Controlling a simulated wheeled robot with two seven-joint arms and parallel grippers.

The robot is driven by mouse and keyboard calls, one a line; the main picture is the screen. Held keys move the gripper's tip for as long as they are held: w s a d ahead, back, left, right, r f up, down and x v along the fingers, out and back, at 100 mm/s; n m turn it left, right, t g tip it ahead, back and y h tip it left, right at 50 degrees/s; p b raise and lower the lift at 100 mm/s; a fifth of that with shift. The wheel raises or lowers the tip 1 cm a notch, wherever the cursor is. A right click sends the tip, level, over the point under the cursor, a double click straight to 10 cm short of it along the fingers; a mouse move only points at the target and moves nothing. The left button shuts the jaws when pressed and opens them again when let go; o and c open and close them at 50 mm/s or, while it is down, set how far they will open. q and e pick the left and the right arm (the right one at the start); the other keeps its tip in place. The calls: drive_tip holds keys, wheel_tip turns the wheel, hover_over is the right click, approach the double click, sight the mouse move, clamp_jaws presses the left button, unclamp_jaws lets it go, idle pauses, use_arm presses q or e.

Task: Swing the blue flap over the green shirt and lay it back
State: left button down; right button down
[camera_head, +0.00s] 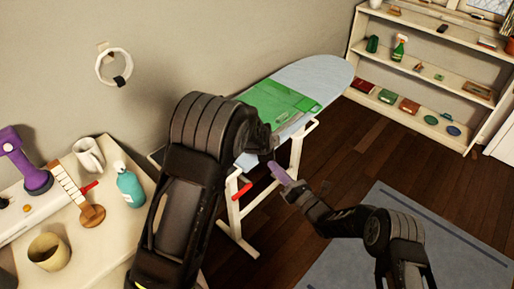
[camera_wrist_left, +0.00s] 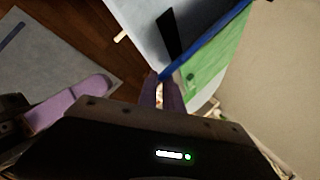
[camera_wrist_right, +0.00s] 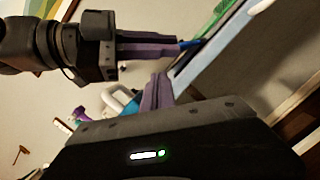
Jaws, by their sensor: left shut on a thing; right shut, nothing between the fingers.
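The green shirt (camera_head: 275,103) lies flat on the pale ironing board (camera_head: 318,75). It also shows in the left wrist view (camera_wrist_left: 217,62). The blue flap (camera_wrist_left: 205,42) appears there as a narrow blue strip along the shirt's edge. My left gripper (camera_wrist_left: 162,94) is shut on the blue flap at the board's near edge. In the right wrist view, its purple fingers (camera_wrist_right: 165,48) have a bit of blue at their tips. My right gripper (camera_head: 280,173) is shut and empty, beside and below the left one, off the board. My left arm hides part of the board.
A shelf (camera_head: 425,85) stands at the back right.

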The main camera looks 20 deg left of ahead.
idle(0.4)
drive_tip(key=x, duration=1)
drive_tip(key=shift+r, duration=0.1)
